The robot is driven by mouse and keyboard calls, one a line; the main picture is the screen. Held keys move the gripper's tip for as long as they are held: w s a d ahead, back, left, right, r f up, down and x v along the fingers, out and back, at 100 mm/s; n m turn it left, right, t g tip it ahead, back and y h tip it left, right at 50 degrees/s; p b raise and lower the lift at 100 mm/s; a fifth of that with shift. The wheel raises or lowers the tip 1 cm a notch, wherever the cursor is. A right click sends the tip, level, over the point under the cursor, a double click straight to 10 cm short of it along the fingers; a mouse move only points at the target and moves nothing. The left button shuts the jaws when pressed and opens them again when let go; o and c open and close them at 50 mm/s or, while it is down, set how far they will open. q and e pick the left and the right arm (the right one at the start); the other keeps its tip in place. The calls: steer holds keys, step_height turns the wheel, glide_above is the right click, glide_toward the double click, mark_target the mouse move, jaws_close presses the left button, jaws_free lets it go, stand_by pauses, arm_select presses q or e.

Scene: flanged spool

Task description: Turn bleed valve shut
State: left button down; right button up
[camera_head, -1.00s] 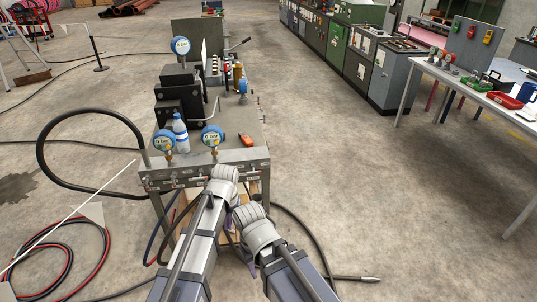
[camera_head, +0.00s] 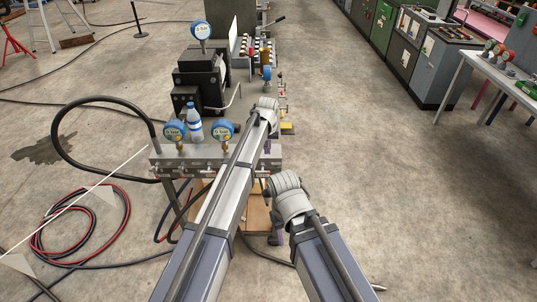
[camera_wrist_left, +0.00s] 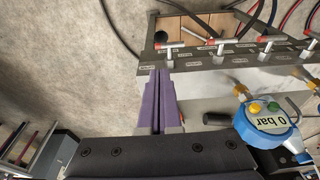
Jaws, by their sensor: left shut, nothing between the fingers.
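A steel manifold block (camera_head: 160,160) runs along the front of the test bench. In the left wrist view its face (camera_wrist_left: 195,72) carries several red T-handle valves, one at the left end (camera_wrist_left: 169,46) and another beside it (camera_wrist_left: 210,42). Their small labels are unreadable, so I cannot tell which is the bleed valve. My left gripper (camera_wrist_left: 160,72) has its purple fingers shut and empty, appearing near the block's end, apart from the handles. In the head view the left wrist hides its fingers. My right gripper (camera_head: 278,238) hangs lower, right of the bench front, mostly hidden by its wrist.
Blue gauges (camera_head: 175,131) (camera_head: 222,131) stand on the manifold, with a water bottle (camera_head: 194,126) between them. A black hose (camera_head: 62,140) loops out left. Hoses (camera_head: 75,235) coil on the floor. Floor right of the bench is clear.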

mark_target(267, 173)
arm_select(q)
steer(key=w+f+b, duration=0.1)
steer(key=f+b, duration=0.7)
steer(key=w+f+b, duration=0.1)
steer(key=f+b, duration=0.3)
steer(key=f, duration=0.1)
steer(key=shift+w+f+b, duration=0.1)
steer(key=shift+w+b, duration=0.25)
arm_select(e)
step_height(267, 173, down, 13)
